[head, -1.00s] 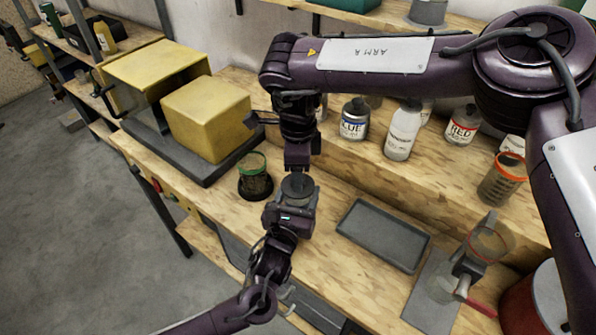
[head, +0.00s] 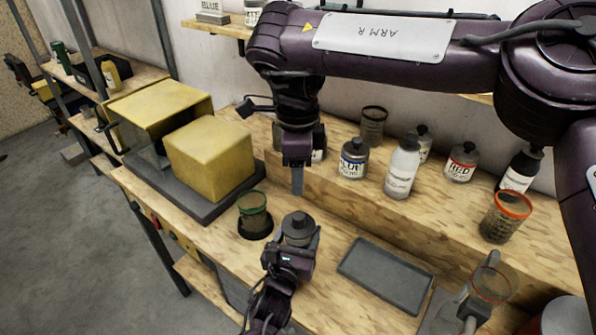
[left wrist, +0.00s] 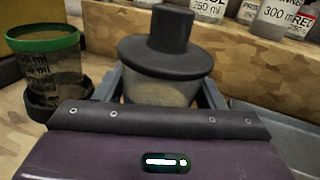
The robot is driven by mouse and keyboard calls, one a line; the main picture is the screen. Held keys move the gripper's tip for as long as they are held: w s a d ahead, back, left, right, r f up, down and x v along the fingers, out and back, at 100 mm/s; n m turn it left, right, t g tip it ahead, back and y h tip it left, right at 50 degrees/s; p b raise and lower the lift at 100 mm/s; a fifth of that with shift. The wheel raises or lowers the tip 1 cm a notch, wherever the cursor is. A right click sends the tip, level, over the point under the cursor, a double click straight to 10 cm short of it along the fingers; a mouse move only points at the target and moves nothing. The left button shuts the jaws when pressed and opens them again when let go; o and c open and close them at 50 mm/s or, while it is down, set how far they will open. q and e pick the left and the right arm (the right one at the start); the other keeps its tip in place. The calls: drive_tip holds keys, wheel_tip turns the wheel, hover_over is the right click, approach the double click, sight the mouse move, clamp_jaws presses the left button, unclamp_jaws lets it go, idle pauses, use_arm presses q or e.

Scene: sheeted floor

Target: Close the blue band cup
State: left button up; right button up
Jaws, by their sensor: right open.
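A clear cup (left wrist: 160,90) stands upright between the fingers of my left gripper (head: 297,242), which is shut on it. A dark grey lid (head: 299,222) with a round knob sits on the cup; it shows level in the left wrist view (left wrist: 165,52). The cup's rim is hidden under the lid, and I see no blue band. My right gripper (head: 297,180) is open and empty, pointing down above and behind the lid, apart from it.
A green-banded cup (head: 253,203) stands in a black ring holder left of my left gripper. A grey tray (head: 386,275) lies to the right. Labelled bottles and an orange-banded cup (head: 505,217) stand on the raised shelf. A yellow boxy machine (head: 210,158) is at left.

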use_arm(q)
drive_tip(key=o, duration=0.4)
drive_tip(key=b+v, duration=0.1)
drive_tip(key=v, duration=0.6)
drive_tip(key=shift+f, duration=0.1)
drive_tip(key=shift+s+a, duration=0.15)
drive_tip(key=shift+s, duration=0.25)
